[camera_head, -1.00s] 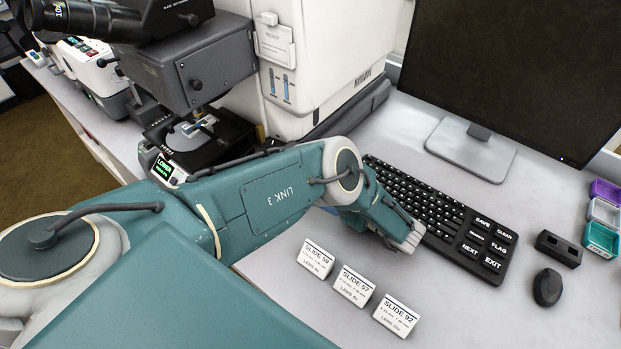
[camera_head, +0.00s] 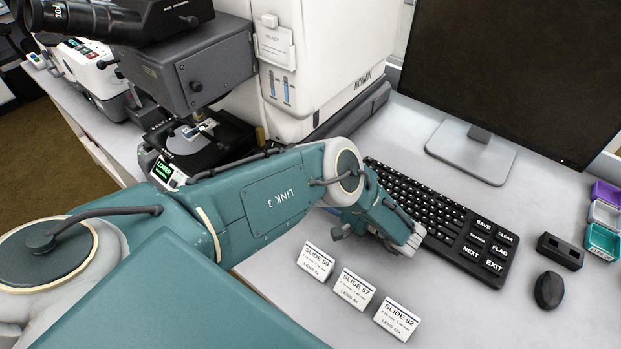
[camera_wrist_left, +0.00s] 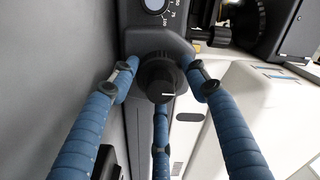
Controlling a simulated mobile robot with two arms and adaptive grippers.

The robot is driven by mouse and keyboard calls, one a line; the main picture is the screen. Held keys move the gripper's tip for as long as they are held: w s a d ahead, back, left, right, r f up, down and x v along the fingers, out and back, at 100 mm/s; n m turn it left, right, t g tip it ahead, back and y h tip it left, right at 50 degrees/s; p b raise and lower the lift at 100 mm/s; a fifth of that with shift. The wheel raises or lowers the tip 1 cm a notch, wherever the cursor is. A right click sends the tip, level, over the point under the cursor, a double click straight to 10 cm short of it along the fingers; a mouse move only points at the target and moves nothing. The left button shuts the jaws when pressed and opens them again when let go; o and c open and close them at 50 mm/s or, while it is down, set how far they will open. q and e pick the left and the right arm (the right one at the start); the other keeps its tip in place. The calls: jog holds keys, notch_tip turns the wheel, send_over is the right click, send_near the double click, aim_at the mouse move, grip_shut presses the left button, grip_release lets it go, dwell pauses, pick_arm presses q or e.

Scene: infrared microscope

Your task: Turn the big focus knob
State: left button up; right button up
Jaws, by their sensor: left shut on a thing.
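In the left wrist view, a round black knob (camera_wrist_left: 158,72) with a short white mark on its face stands out from a dark housing. I take it for the big focus knob. My left gripper (camera_wrist_left: 160,80) has its blue fingers around this knob, one on each side and one below, and is shut on it. Finger contact is partly hidden. In the head view, the microscope (camera_head: 190,72) stands at the upper left. My teal arm crosses in front of its lower side, and the knob is not visible there. My right gripper is not in view.
A small green-lit display (camera_head: 163,170) sits by the microscope stage (camera_head: 187,142). A keyboard (camera_head: 430,212), mouse (camera_head: 549,290) and monitor (camera_head: 500,75) are on the right. Three slide labels, the middle one SLIDE 57 (camera_head: 354,289), stand in front of my arm.

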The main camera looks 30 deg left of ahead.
pick_arm(q)
jog(key=shift+s+f+n, duration=0.1)
jog(key=shift+f+n, duration=0.05)
jog(key=shift+n, duration=0.35)
jog(key=o, duration=0.9)
jog(key=shift+c, duration=0.2)
